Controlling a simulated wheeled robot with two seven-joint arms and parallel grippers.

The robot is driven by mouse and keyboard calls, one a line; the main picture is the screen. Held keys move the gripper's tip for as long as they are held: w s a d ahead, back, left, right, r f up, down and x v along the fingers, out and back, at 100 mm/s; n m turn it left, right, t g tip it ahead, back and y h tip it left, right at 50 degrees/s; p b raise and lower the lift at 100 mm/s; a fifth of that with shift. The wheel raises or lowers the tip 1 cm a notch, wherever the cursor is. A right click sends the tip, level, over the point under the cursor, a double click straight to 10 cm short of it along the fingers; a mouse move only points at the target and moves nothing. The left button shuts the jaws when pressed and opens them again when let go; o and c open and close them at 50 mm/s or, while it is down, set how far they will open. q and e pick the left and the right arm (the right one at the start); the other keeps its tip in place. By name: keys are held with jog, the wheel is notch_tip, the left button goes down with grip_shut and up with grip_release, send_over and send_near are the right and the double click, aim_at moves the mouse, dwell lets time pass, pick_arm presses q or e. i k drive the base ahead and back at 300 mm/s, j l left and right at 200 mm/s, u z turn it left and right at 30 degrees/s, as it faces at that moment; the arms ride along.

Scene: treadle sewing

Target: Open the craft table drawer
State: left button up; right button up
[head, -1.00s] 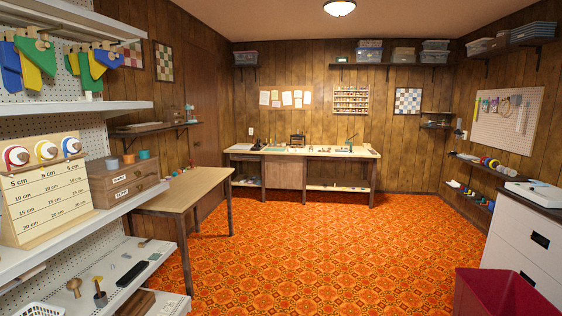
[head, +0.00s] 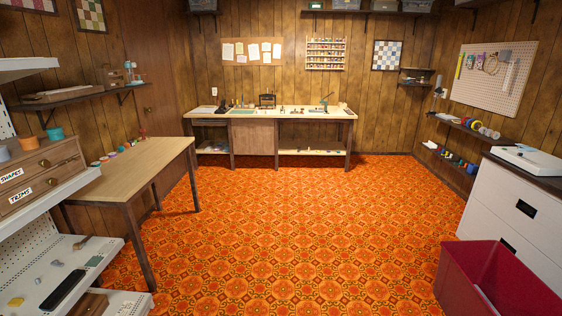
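A long workbench (head: 300,113) with a pale top stands against the far wall. Under it is a closed wooden panel or cabinet front (head: 255,137), and a dark drawer-like front (head: 209,123) shows left of that, too small to tell clearly. A plain wooden table (head: 135,165) stands nearer, on the left; no drawer shows on its visible sides. I cannot tell for certain which one is the craft table. Neither of my grippers is in view.
A patterned orange floor (head: 290,220) lies open up to the workbench. A red bin (head: 495,280) and white drawer cabinet (head: 515,205) stand at right. A shelf unit with a wooden two-drawer box (head: 42,178) is at near left. Small spools (head: 107,157) sit on the near table.

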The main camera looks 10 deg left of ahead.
aim_at(235, 122)
jog(key=i+u, duration=0.2)
jog(key=i, duration=6.3)
